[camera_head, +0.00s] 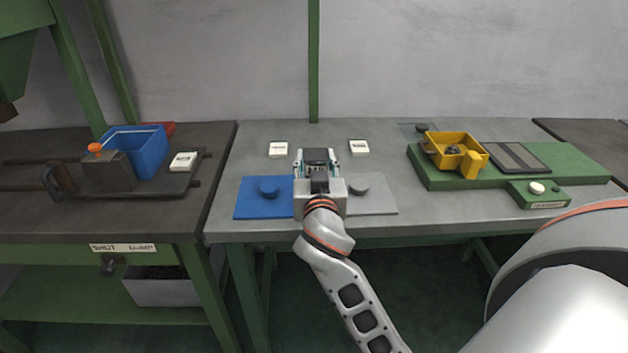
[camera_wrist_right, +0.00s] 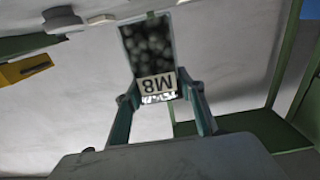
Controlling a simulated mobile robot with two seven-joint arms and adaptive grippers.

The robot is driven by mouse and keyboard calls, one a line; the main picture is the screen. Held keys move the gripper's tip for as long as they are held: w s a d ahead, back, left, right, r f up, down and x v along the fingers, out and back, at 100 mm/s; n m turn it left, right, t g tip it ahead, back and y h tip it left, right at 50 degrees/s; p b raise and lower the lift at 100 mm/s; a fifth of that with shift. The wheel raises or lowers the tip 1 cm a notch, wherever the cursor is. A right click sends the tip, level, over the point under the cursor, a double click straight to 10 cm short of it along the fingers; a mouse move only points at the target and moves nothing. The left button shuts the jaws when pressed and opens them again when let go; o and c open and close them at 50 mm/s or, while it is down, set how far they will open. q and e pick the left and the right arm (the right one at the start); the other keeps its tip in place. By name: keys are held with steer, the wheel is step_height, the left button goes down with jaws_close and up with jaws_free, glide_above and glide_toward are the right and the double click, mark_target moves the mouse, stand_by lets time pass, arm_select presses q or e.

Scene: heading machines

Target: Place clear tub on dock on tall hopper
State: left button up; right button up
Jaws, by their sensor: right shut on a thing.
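My right gripper (camera_head: 318,172) is above the middle of the grey table, between the blue pad and the grey pad. It is shut on a small tub (camera_head: 316,155) with dark contents. In the right wrist view the tub (camera_wrist_right: 147,45) shows dark round parts inside and a white label reading M8, and the two fingers (camera_wrist_right: 160,95) are at its sides. I cannot tell whether the tub touches the table. A green sloped body (camera_head: 22,60) on green legs, perhaps a hopper, stands at the upper left. No dock on it is clearly visible. My left gripper does not show.
A blue pad (camera_head: 255,207) and a grey pad (camera_head: 378,205) lie on the grey table (camera_head: 225,222), each with a round knob. A yellow bin (camera_head: 468,153) stands on a green platform (camera_head: 580,167) at right. A blue bin (camera_head: 150,150) stands on the dark bench at left.

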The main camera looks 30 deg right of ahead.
step_height(320, 180, down, 4)
steer(key=shift+r+b, duration=0.1)
steer(key=shift+b, duration=0.4)
steer(key=shift+f, duration=0.55)
steer(key=o, duration=1.3)
steer(key=shift+o, duration=0.7)
